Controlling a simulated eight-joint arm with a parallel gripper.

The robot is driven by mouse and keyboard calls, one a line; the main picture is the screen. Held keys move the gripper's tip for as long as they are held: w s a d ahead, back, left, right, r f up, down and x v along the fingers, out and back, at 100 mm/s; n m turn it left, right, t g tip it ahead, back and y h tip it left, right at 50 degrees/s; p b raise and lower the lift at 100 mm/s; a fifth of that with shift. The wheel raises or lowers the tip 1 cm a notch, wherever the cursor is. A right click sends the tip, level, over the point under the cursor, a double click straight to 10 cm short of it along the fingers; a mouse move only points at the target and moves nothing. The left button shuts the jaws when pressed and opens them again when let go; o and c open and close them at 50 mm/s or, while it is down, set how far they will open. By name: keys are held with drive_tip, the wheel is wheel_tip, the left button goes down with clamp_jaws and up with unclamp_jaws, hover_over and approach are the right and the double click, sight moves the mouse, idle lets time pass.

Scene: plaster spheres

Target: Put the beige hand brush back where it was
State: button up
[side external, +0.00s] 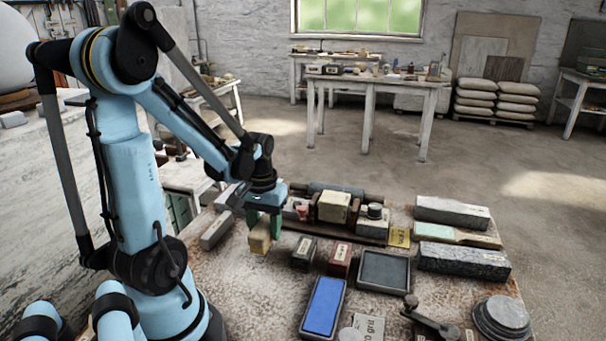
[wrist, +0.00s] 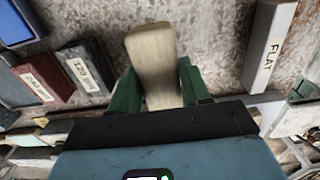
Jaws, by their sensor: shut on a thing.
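The beige hand brush (side external: 261,236) is between the green fingers of my gripper (side external: 264,222), above the left part of the stone-topped table in the side view. It hangs down from the fingers; I cannot tell whether its lower end touches the table. In the wrist view the brush (wrist: 152,58) shows as a pale, rounded, long body. The fingers of my gripper (wrist: 158,88) are shut on its two sides. The upper part of the brush is hidden by the gripper.
A dark block (side external: 303,252) and a red block (side external: 341,259) stand just right of the brush. A grey block marked FLAT (wrist: 270,45) lies on its other side. A blue tray (side external: 323,307) lies in front. Bare table (side external: 228,275) lies in front-left of the brush.

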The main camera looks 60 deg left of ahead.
sight(265, 224)
drive_tip(key=shift+f, duration=1.2)
drive_tip(key=shift+f, duration=0.1)
drive_tip(key=o, duration=0.9)
drive_tip(key=shift+o, duration=0.2)
wheel_tip(265, 224, up, 12)
drive_tip(key=shift+d+r, duration=0.1)
drive_tip(key=w+d+m+t, duration=0.3)
drive_tip(key=d+m, duration=0.1)
drive_tip(key=d, duration=0.4)
drive_tip(key=w+d+m+t, duration=0.3)
drive_tip(key=d+m+t, duration=0.1)
drive_tip(key=d, duration=0.5)
drive_tip(key=shift+r+m, duration=0.2)
drive_tip(key=shift+m, duration=0.3)
drive_tip(key=shift+w, duration=0.1)
